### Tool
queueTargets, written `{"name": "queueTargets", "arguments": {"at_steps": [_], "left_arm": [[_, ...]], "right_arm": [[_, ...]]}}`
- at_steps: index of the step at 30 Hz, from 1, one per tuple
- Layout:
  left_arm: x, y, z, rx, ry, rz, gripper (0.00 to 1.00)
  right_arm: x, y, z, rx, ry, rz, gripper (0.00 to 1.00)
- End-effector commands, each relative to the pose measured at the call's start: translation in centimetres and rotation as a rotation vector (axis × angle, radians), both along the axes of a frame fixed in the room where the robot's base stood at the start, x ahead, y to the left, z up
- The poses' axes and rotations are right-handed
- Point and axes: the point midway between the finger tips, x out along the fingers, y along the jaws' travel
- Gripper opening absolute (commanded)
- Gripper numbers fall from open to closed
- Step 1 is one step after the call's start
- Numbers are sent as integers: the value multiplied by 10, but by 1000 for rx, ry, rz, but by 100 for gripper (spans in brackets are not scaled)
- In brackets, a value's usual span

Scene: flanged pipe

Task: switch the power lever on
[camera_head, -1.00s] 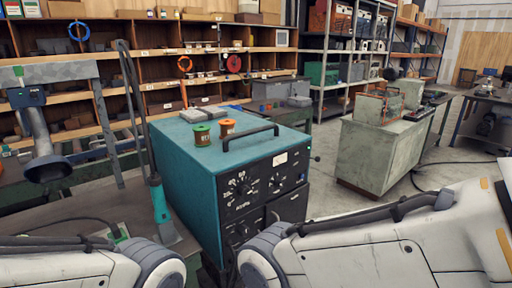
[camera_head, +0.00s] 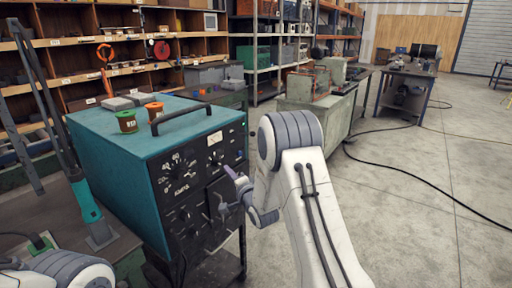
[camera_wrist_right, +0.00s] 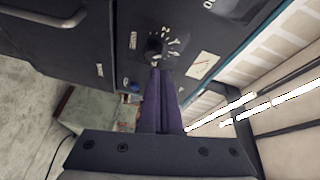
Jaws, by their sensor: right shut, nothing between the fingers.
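The teal power unit (camera_head: 135,140) stands at left centre in the head view, with dials and knobs on its black front panel (camera_head: 178,205). I cannot make out for certain which part is the power lever. My right gripper (camera_head: 230,172) is in front of the panel's right part. In the right wrist view its purple fingers (camera_wrist_right: 159,75) are shut and empty. Their tips appear close to a black knob (camera_wrist_right: 155,48) with white markings; contact cannot be told. My left gripper is outside the head view; only part of its arm shows at lower left.
A grey-green cabinet (camera_head: 318,115) stands behind. A black cable (camera_head: 425,185) crosses the open floor at right.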

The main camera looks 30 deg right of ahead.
Motion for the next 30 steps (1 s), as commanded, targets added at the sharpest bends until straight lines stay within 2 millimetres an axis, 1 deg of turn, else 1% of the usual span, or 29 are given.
{"name": "queueTargets", "arguments": {"at_steps": [1, 3, 6, 9, 13, 17, 20, 30], "left_arm": [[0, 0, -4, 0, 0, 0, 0], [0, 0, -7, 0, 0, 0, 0], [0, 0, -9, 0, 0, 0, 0], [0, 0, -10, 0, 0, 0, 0], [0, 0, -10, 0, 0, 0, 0], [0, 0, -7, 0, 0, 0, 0], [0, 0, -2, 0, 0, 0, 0], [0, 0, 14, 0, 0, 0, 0]], "right_arm": [[-2, -31, -11, 90, -74, -27, 0], [-9, -61, -14, 210, -187, -35, 0], [-26, -95, -17, 346, -326, -26, 0], [-42, -115, -18, 438, -423, -6, 0], [-53, -127, -18, 494, -485, 12, 0], [-47, -128, -11, 501, -497, 19, 0], [-33, -128, -2, 500, -498, 20, 0], [31, -130, 33, 498, -495, 19, 0]]}}
